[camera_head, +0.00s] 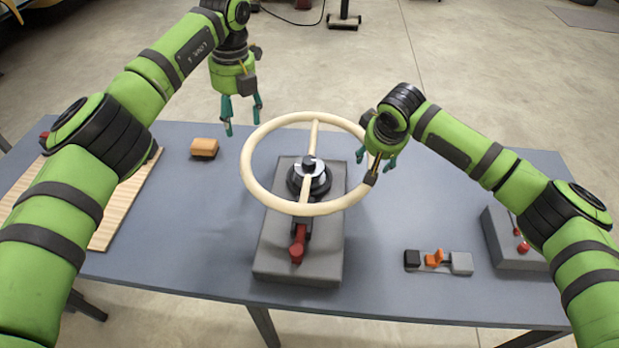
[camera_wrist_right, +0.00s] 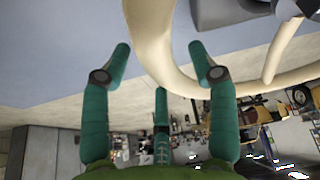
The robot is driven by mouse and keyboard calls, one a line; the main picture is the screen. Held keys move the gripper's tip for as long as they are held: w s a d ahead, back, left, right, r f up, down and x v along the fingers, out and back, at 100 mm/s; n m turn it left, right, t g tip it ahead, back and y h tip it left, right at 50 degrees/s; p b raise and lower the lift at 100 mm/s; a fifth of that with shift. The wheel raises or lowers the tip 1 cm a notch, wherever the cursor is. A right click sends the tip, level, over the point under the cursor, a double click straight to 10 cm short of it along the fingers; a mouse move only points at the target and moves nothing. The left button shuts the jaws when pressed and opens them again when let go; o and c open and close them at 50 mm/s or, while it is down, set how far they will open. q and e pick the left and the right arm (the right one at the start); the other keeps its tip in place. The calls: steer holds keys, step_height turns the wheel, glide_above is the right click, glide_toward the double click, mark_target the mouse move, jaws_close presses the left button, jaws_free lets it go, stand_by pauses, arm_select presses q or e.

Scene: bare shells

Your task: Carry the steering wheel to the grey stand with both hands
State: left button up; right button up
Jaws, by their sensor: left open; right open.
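The steering wheel (camera_head: 247,168) is a cream ring with a crossbar. It lies over a dark round hub (camera_head: 322,182) on a grey block-shaped stand (camera_head: 275,262) with a red-ended lever (camera_head: 298,248). I cannot tell whether the wheel touches the hub. My left gripper (camera_head: 243,125) is open and empty, above and behind the wheel's left side, apart from it. My right gripper (camera_head: 375,163) is open at the wheel's right rim. In the right wrist view the rim (camera_wrist_right: 155,45) passes between its spread fingers (camera_wrist_right: 160,52); contact is unclear.
An orange-brown block (camera_head: 204,148) sits at the back left of the blue-grey table (camera_head: 190,225). A striped wooden board (camera_head: 112,222) lies at the left. A small grey fixture with black and orange parts (camera_head: 438,261) and a grey box with red knobs (camera_head: 510,255) stand at the right.

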steer(key=v, duration=1.1)
